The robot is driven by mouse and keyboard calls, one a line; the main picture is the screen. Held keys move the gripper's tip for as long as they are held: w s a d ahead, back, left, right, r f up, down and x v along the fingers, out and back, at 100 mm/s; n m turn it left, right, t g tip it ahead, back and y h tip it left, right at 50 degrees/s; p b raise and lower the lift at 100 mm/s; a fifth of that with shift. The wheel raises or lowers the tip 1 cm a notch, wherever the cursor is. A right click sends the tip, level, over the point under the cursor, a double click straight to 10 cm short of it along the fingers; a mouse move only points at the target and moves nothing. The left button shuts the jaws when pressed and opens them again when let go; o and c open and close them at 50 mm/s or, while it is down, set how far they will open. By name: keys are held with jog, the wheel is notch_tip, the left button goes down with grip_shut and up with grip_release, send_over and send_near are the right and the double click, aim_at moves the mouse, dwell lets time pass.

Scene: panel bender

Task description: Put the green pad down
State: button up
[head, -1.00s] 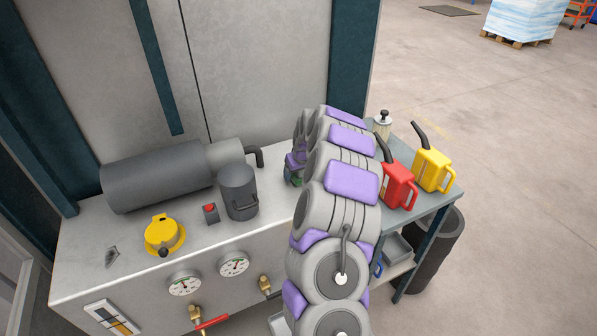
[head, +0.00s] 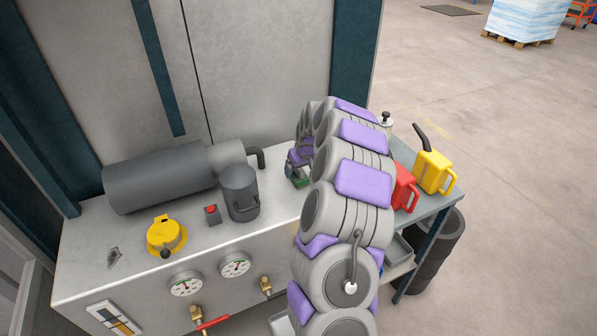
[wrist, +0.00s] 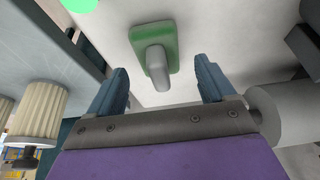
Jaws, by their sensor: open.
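The green pad (wrist: 172,48), with a grey handle (wrist: 154,62) on it, is at the upper middle of the wrist view, against the pale machine top. In the head view a bit of the green pad (head: 301,182) shows low beside my gripper, at the right part of the machine top; the rest is hidden by my arm. My gripper (wrist: 161,66) is open, its two blue-grey fingers apart on either side of the handle, with visible gaps. In the head view my gripper (head: 292,170) is small and partly covered by my arm.
The machine top (head: 85,262) also bears a dark cylinder (head: 155,178), a dark mug-like canister (head: 239,194), a red button box (head: 212,214) and a yellow knob (head: 164,236). On the side table (head: 432,204) are red (head: 405,187) and yellow cans (head: 433,172).

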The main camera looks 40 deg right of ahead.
jog(key=p+v, duration=0.1)
jog(key=v, duration=0.7)
jog(key=shift+a, duration=0.15)
jog(key=shift+r, duration=0.15)
